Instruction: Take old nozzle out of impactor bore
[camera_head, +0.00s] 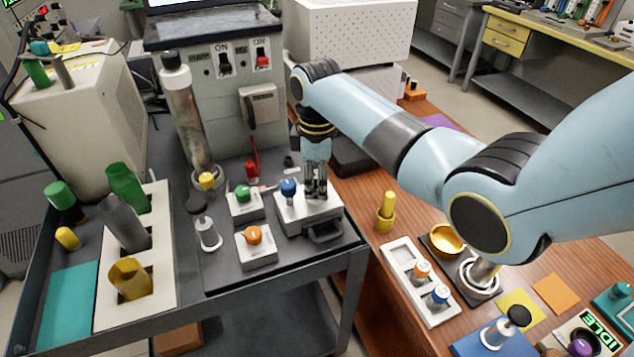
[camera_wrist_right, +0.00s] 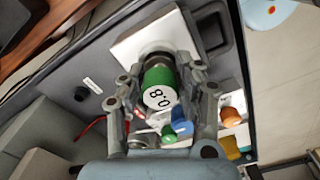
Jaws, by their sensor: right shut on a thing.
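My right gripper (camera_head: 316,190) points down over a pale block with a dark handle (camera_head: 308,214) on the grey cart. In the right wrist view, the right gripper (camera_wrist_right: 160,88) is shut on a green nozzle (camera_wrist_right: 158,80) marked 0.8. The nozzle's cap faces the camera, with a metallic ring behind it at the pale block (camera_wrist_right: 128,40). The fingers mostly hide this nozzle in the head view. I cannot tell how deep it sits in the bore. My left gripper is not in view.
Small blocks with a green knob (camera_head: 243,191) and an orange knob (camera_head: 252,235) stand close left of the gripper, with a blue knob (camera_head: 288,187) beside it. A white rack (camera_head: 163,250) holds tubes at left. A nozzle tray (camera_head: 400,262) lies on the wooden table.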

